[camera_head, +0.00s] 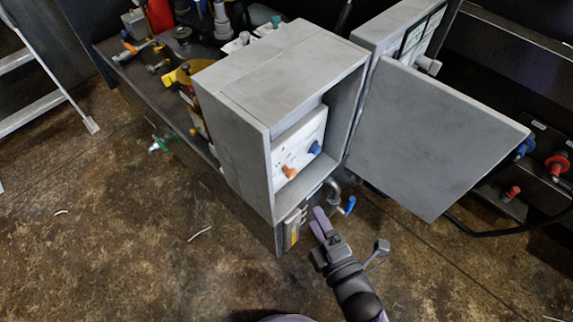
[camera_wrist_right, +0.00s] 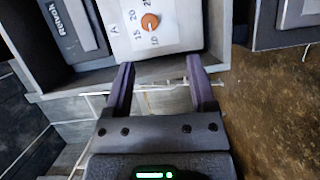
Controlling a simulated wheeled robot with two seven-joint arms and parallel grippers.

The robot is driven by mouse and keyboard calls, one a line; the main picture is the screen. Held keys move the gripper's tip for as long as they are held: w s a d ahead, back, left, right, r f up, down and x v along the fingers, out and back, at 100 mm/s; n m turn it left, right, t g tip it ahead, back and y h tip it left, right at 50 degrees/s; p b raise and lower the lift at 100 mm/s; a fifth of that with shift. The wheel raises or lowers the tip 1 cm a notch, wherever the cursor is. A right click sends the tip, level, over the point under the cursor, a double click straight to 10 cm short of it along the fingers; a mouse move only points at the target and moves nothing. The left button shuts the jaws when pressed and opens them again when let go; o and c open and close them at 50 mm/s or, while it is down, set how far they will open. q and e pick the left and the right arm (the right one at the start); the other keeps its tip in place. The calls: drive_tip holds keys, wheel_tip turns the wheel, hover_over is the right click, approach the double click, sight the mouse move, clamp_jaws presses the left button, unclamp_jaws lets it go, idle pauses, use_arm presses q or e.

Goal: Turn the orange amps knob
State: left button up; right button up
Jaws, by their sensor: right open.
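The orange amps knob (camera_head: 289,172) sits low on a white panel (camera_head: 300,145) inside an open grey box (camera_head: 262,150). A blue knob (camera_head: 315,148) is above and to its right. In the right wrist view the orange knob (camera_wrist_right: 150,22) shows beyond the fingertips, with printed numbers around it. My right gripper (camera_head: 322,222) is below and in front of the box. My left gripper is not in view.
The box's grey door (camera_head: 430,135) stands open to the right. A blue-handled valve (camera_head: 350,205) is under the box, close to my right gripper. Red and blue fittings (camera_head: 557,165) are at the far right. The brown floor (camera_head: 130,240) is mostly clear.

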sight(293, 176)
drive_tip(key=shift+n, duration=0.4)
drive_tip(key=b+x, duration=0.1)
drive_tip(key=x, duration=0.2)
drive_tip(key=b+x, duration=0.1)
drive_tip(key=x, duration=0.2)
drive_tip(key=r+b+x, duration=0.1)
drive_tip(key=x, duration=0.3)
drive_tip(key=shift+s+a, duration=0.1)
drive_tip(key=shift+a, duration=0.05)
drive_tip(key=shift+w+a+r, duration=0.15)
drive_tip(key=shift+w+a, duration=0.05)
drive_tip(key=shift+w, duration=0.3)
drive_tip(key=shift+c, duration=1.4)
clamp_jaws()
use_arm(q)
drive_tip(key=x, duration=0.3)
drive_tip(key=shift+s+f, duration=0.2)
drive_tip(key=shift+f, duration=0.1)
